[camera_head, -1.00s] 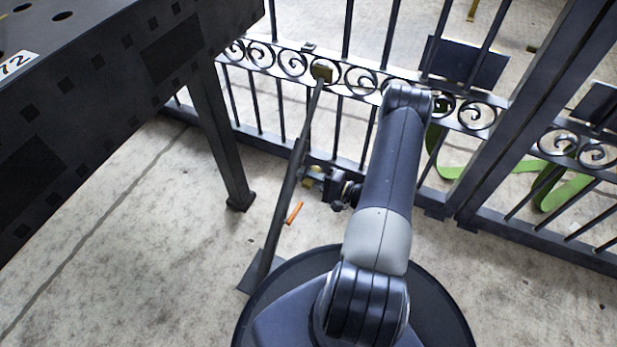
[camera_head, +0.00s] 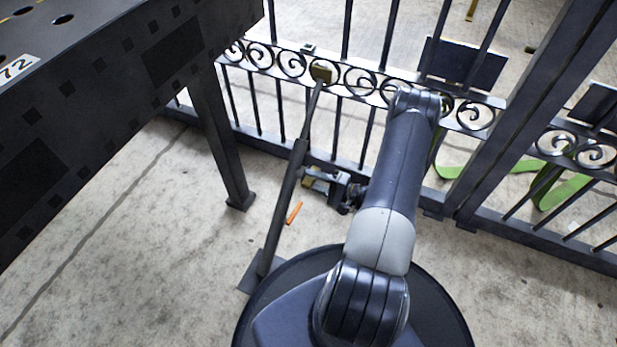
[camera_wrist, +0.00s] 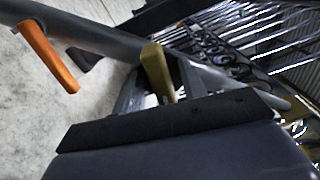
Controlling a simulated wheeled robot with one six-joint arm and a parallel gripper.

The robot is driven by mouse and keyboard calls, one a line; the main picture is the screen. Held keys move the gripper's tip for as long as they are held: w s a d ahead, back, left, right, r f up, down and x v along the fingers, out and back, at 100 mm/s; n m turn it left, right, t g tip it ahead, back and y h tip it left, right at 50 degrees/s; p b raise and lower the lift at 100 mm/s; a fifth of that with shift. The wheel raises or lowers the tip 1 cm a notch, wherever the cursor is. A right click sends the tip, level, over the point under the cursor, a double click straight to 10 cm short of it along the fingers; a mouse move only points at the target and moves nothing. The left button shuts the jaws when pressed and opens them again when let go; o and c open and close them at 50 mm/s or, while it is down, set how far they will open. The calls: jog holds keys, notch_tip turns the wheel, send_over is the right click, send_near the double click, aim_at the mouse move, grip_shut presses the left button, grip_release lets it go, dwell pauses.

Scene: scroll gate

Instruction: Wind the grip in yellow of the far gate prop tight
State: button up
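The gate prop (camera_head: 290,185) is a dark slanted pole. An orange grip (camera_wrist: 48,55) sits lower on the prop, also in the head view (camera_head: 294,213). My gripper (camera_wrist: 160,78) is open, its fingers on either side of the yellow grip, with a small gap visible on the right. Actual contact is hard to tell.
The barred gate (camera_head: 268,125) stands behind the prop. A dark perforated table (camera_head: 110,75) with a leg (camera_head: 222,150) is at the left. A green strap (camera_head: 520,167) lies beyond the gate at the right. The floor left of the prop is clear.

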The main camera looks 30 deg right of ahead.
jog(key=p+v, duration=0.2)
jog(key=v, duration=0.7)
